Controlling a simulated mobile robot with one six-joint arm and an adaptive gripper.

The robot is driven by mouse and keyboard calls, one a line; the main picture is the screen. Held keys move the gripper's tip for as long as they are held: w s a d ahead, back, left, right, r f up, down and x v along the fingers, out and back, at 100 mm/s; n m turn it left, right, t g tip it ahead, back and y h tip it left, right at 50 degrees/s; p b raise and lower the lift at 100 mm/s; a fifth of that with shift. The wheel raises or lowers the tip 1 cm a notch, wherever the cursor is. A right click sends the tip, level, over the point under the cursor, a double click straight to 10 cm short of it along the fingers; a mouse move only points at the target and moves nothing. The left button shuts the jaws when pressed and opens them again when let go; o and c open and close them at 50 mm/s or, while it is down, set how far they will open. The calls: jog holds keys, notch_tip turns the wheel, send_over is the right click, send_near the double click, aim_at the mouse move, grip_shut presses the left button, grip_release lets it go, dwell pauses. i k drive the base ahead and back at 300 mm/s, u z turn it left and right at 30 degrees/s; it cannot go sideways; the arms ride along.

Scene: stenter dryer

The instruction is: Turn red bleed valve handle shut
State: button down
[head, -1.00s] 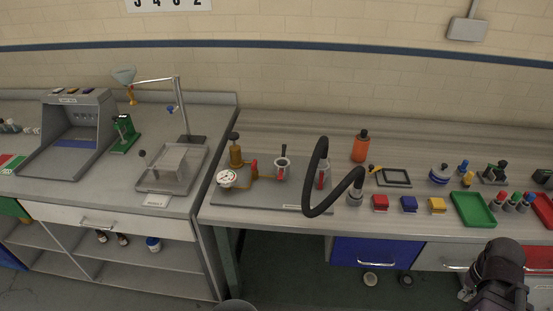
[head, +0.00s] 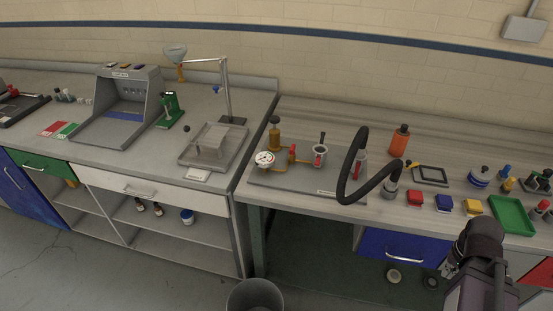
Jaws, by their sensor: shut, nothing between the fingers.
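The red bleed valve handle (head: 292,152) stands upright on brass pipework, on a grey plate (head: 330,187) on the right-hand bench. A round white gauge (head: 264,160) is to its left and a brass vessel (head: 275,135) is behind it. A grey cup-shaped fitting with a dark handle (head: 320,155) is to its right. A second red part (head: 360,168) shows behind the black hose. Dark links of my own arm show at the lower right, well away from the valve. I cannot make out my gripper's fingers.
A thick black hose (head: 344,185) arches over the plate's right end. An orange bottle (head: 400,140), several coloured blocks and a green tray (head: 512,215) lie further right. A dark bin (head: 254,297) stands on the floor in front.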

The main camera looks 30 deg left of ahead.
aim_at(292, 150)
jog(key=u, duration=1.25)
jog(key=k, duration=0.95)
jog(key=i, duration=0.65)
